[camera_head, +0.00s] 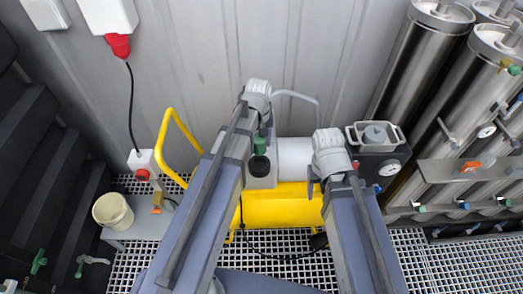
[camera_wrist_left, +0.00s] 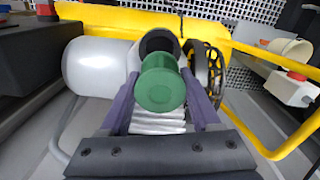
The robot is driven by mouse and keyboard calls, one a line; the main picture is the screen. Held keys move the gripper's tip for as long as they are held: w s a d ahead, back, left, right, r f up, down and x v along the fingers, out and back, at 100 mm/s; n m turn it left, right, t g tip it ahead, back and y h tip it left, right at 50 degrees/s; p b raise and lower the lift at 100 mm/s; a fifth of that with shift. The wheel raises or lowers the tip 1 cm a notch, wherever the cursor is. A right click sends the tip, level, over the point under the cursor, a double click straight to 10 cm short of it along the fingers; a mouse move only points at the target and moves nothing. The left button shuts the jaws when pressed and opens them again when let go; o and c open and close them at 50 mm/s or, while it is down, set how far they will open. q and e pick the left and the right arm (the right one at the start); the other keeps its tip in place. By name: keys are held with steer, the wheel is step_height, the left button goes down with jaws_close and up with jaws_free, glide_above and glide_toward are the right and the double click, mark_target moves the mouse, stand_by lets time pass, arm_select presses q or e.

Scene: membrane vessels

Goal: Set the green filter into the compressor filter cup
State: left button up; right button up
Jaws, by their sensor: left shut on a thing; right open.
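The green filter (camera_head: 260,146) is held between the purple fingers of my left gripper (camera_head: 264,131), which is shut on it. In the left wrist view the filter (camera_wrist_left: 160,88) shows its round green end to the camera. The compressor filter cup (camera_head: 260,166) has a dark round opening and sits on the grey compressor body. In the left wrist view the cup (camera_wrist_left: 160,41) is just beyond the filter and partly hidden by it. I cannot tell whether they touch. My right gripper (camera_head: 316,186) is open, in front of the compressor and partly hidden by its arm.
The yellow compressor tank (camera_head: 285,207) stands on a grating floor. A control box with a gauge (camera_head: 378,158) is at its right. A yellow handle (camera_head: 172,135), a cream bucket (camera_head: 113,211) on a grey bench and a black cable are at left. Steel vessels (camera_head: 440,130) fill the right side.

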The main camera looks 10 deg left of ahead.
arm_select(q)
step_height(320, 180, down, 3)
steer(key=shift+r+b, duration=0.1)
steer(key=shift+b, duration=0.5)
steer(key=shift+r, duration=0.15)
steer(key=shift+f+b, duration=3.35)
steer(key=shift+f, duration=0.1)
arm_select(e)
step_height(320, 180, down, 9)
steer(key=shift+f, duration=0.2)
arm_select(q)
steer(key=o, duration=1.4)
steer(key=shift+o, duration=0.2)
arm_select(e)
steer(key=shift+r, duration=0.1)
arm_select(q)
step_height(320, 180, up, 8)
steer(key=p, duration=0.8)
arm_select(e)
step_height(320, 180, up, 8)
arm_select(q)
steer(key=shift+f, duration=0.1)
arm_select(e)
steer(key=shift+f, duration=0.2)
